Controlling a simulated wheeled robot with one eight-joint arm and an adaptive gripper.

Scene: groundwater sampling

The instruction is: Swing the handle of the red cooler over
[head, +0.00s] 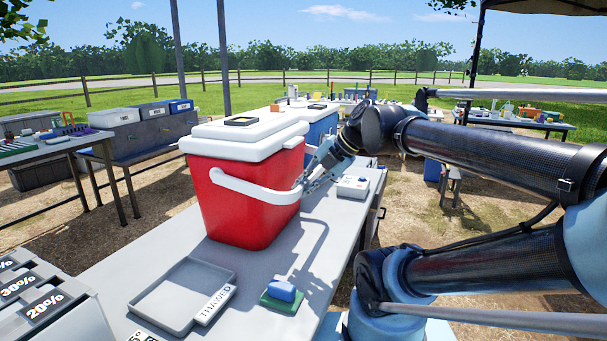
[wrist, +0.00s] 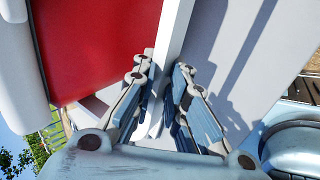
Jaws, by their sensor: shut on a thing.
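The red cooler (head: 240,200) with a white lid (head: 245,133) stands upright on the grey table, its lid closed. Its white handle (head: 250,187) hangs low across the front face. My gripper (head: 312,178) is at the right end of the handle, beside the cooler's right side. In the wrist view my gripper (wrist: 165,95) has its two fingers on either side of the white handle bar (wrist: 173,50), shut on it. The red cooler wall (wrist: 95,45) fills the left of that view. The fingers hide part of the handle.
A grey tray (head: 165,318) with a "THAWED" label (head: 215,304) lies in front of the cooler, beside a blue block on a green pad (head: 283,295). A blue cooler (head: 322,127) stands behind. A small grey device (head: 352,187) sits right of my gripper.

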